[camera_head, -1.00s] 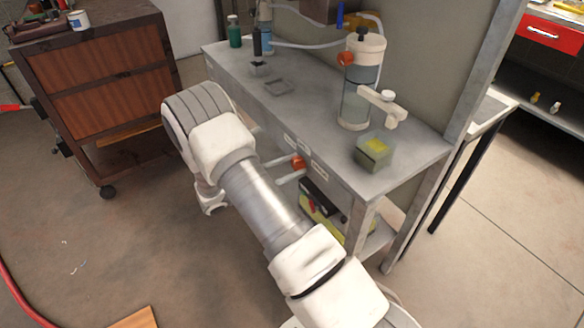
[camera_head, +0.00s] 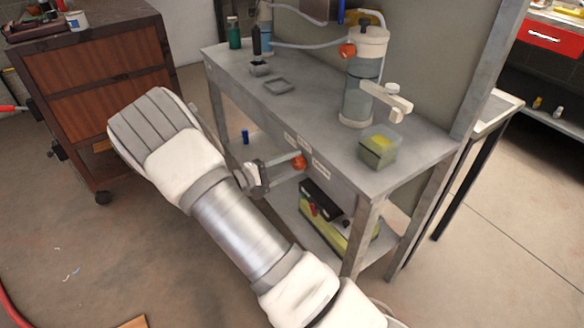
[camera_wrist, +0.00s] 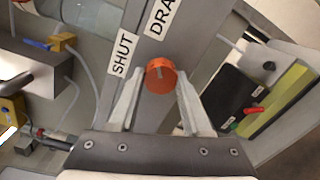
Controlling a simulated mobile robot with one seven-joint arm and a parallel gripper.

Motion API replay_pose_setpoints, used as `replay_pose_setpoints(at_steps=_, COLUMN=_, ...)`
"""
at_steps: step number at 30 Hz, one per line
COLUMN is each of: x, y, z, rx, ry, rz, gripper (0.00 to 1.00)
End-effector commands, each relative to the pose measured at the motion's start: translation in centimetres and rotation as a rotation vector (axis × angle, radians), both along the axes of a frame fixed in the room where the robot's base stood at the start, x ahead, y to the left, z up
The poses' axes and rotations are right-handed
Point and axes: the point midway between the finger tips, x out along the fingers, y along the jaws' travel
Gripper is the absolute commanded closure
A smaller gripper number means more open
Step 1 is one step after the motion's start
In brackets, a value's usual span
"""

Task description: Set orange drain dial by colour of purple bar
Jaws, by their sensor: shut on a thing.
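The orange drain dial (camera_head: 299,162) is on the front edge of the grey bench. In the wrist view the orange dial (camera_wrist: 161,77) sits between my fingertips, with a pale mark on its face. My gripper (camera_wrist: 160,85) is shut on it, one finger on each side; it also shows at the bench front in the head view (camera_head: 282,163). A "SHUT" label (camera_wrist: 122,54) and a partly cut-off label reading "DRA" (camera_wrist: 161,17) are beside the dial. I cannot make out a purple bar for certain.
A clear cylinder tank (camera_head: 361,85) with an orange knob and a yellow-green block (camera_head: 379,149) stand on the bench (camera_head: 310,110). A black and yellow case (camera_head: 322,198) is on the lower shelf. A wooden cabinet (camera_head: 95,75) is at left.

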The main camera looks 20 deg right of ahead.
Motion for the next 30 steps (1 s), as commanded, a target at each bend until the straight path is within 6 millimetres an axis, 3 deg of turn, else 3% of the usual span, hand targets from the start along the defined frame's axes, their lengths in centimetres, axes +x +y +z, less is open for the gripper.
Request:
replay_pose_setpoints(at_steps=22, x=0.06, y=0.08, z=0.04, rx=0.019, ry=-0.090, rz=0.002, gripper=1.00)
replay_pose_setpoints(at_steps=23, x=0.06, y=0.08, z=0.04, rx=0.019, ry=-0.090, rz=0.002, gripper=0.48)
replay_pose_setpoints(at_steps=27, x=0.05, y=0.06, z=0.04, rx=0.019, ry=-0.089, rz=0.001, gripper=0.23)
replay_pose_setpoints(at_steps=30, x=0.03, y=0.05, z=0.03, rx=0.018, ry=-0.088, rz=0.002, gripper=0.22)
